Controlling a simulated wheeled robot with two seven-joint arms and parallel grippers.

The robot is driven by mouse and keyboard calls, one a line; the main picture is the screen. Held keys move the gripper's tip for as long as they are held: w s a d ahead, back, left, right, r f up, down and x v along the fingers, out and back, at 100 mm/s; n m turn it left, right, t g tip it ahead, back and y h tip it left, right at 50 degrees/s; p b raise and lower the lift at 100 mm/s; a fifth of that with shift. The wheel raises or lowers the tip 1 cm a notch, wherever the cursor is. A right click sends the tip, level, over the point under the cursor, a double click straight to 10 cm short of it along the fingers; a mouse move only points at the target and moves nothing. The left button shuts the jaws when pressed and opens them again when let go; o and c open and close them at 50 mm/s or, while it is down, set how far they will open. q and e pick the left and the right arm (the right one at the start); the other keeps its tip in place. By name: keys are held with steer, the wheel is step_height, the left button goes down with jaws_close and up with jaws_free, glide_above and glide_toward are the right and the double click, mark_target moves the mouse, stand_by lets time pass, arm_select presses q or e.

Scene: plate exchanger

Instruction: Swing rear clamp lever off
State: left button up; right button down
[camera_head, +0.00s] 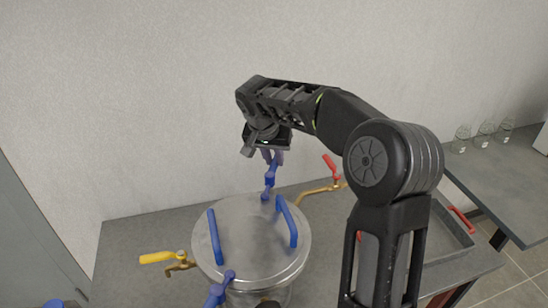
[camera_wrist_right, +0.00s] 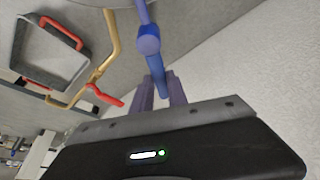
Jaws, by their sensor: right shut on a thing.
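The rear clamp lever (camera_head: 270,177) is blue and stands upright at the far rim of the round metal vessel (camera_head: 255,238). My right gripper (camera_head: 272,157) reaches down from above and is shut on the lever's top end. In the right wrist view the lever (camera_wrist_right: 151,50) runs between the two purple-grey fingers of my right gripper (camera_wrist_right: 160,95). A front blue clamp lever (camera_head: 218,290) sits at the near rim of the vessel. My left gripper is not in view.
Two blue bar handles (camera_head: 215,237) (camera_head: 287,221) stand on the lid. A yellow-handled valve (camera_head: 157,257) is at left, a red-handled valve (camera_head: 331,167) behind right. A metal tray (camera_head: 440,235) with red handles lies right. Glass jars (camera_head: 485,134) stand on another table.

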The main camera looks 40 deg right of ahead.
steer(key=shift+w+a+n, duration=0.1)
steer(key=shift+n, duration=0.2)
steer(key=a+n+t+y+b, duration=0.1)
steer(key=a+n+y, duration=0.5)
steer(key=n, duration=1.1)
steer(key=shift+a+n+y+b, duration=0.3)
steer(key=shift+a, duration=0.25)
steer(key=c, duration=1.3)
jaws_free()
steer(key=shift+r, duration=0.1)
steer(key=v, duration=0.7)
steer(key=shift+r+b, duration=0.3)
steer(key=shift+b, duration=0.1)
